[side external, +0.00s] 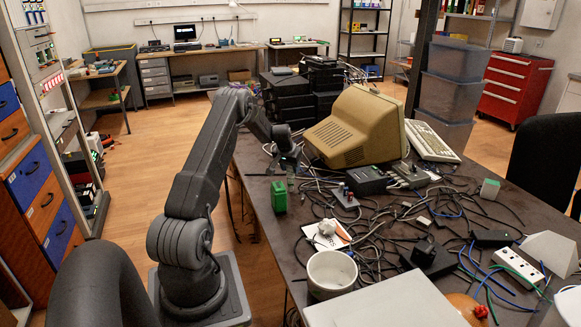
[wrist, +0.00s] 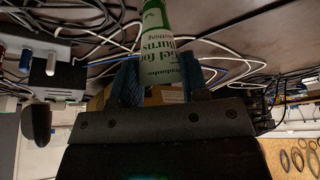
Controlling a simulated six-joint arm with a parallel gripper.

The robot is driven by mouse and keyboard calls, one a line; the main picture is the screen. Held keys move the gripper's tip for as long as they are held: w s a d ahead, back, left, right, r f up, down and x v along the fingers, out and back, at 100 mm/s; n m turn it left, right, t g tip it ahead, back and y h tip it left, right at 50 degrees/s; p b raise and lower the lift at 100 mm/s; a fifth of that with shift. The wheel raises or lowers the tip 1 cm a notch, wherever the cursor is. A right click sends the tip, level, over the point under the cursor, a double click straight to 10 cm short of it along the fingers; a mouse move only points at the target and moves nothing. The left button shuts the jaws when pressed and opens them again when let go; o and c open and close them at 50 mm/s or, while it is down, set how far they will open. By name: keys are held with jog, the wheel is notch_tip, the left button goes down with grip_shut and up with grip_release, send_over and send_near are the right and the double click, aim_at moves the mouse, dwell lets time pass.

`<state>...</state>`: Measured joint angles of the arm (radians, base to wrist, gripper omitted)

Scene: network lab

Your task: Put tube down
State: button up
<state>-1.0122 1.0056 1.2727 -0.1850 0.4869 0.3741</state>
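The tube (wrist: 165,45) is white with green print and a green part at its upper end in the wrist view. It sits between the two blue-dark fingers of my gripper (wrist: 160,78), which appear to touch it on both sides. The top of the tube is cut off by the frame edge. In the side view my gripper (side external: 287,165) is low over the table's left part, near the old monitor. A green block-like thing (side external: 279,197) shows just below it at the table's left edge; I cannot tell whether it is the tube.
The dark table (side external: 262,217) is crowded with cables. A beige monitor (side external: 352,130) stands right of my gripper, with small dark boxes (side external: 367,181) in front of it. A white bowl (side external: 331,274) and a paper stand nearer the camera. Little bare table shows around my gripper.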

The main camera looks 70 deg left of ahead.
jog(key=o, duration=0.5)
jog(key=v, duration=1.2)
jog(key=w+d+r+m, duration=0.1)
jog(key=d+r, duration=0.4)
jog(key=d, duration=0.5)
jog(key=w+d+r+m+t+h, duration=0.1)
jog(key=d+r+m, duration=0.1)
jog(key=d+r, duration=0.5)
jog(key=w+d+r+m, duration=0.1)
jog(key=w+d+r, duration=0.15)
jog(key=d, duration=0.95)
jog(key=s+d+m, duration=0.1)
jog(key=s+d, duration=0.5)
jog(key=d, duration=0.1)
jog(key=s+d+m+t+h, duration=0.1)
jog(key=s+d+m, duration=0.1)
jog(key=s+d, duration=0.4)
jog(key=s+d+m+h, duration=0.1)
jog(key=s+d+m, duration=0.1)
jog(key=s+d, duration=0.5)
jog(key=shift+d+r, duration=0.35)
jog(key=shift+d, duration=0.45)
